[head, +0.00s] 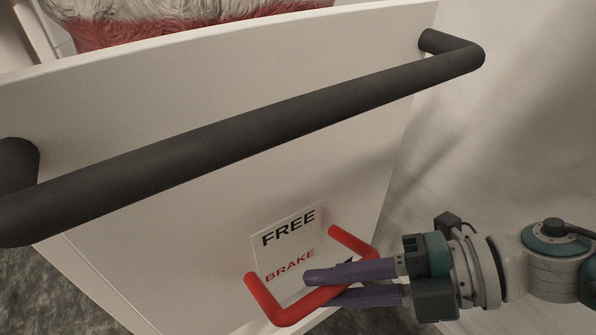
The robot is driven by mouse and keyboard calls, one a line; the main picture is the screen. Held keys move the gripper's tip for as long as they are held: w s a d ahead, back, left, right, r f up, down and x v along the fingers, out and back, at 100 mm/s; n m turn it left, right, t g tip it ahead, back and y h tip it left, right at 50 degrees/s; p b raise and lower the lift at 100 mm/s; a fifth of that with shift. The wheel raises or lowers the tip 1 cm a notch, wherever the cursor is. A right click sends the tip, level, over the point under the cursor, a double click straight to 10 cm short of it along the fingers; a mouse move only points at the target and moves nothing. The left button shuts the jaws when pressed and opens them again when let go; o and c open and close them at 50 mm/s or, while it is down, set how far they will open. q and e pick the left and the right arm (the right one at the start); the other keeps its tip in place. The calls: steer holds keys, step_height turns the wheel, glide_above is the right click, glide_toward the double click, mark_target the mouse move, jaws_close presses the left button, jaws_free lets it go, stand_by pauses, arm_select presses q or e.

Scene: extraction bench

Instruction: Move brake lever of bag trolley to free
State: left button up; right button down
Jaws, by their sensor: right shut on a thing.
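The bag trolley (190,215) is a white box-like body with an upright end panel facing me. Its brake lever (264,298) is a red U-shaped bar low on that panel, with its crossbar on the near side. A label plate (288,238) behind it reads FREE at the top and BRAKE below. The lever sits low, by the word BRAKE. My right gripper (318,287) comes in from the right, its purple fingers closed on the lever's crossbar. My left gripper is not in view.
A thick dark push handle (250,130) crosses the panel above the lever. A bag with white and red surface (190,22) lies in the trolley's top. A pale wall or sheet (510,130) is at the right. Rough grey floor (85,290) shows at lower left.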

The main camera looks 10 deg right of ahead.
steer(key=shift+r, duration=0.15)
steer(key=c, duration=0.8)
jaws_free()
steer(key=shift+w, duration=0.15)
steer(key=shift+o, duration=0.2)
steer(key=shift+s+d+r, duration=0.1)
steer(key=shift+s+d, duration=0.1)
steer(key=shift+d, duration=0.15)
steer(key=p+v, duration=0.2)
steer(key=v, duration=0.7)
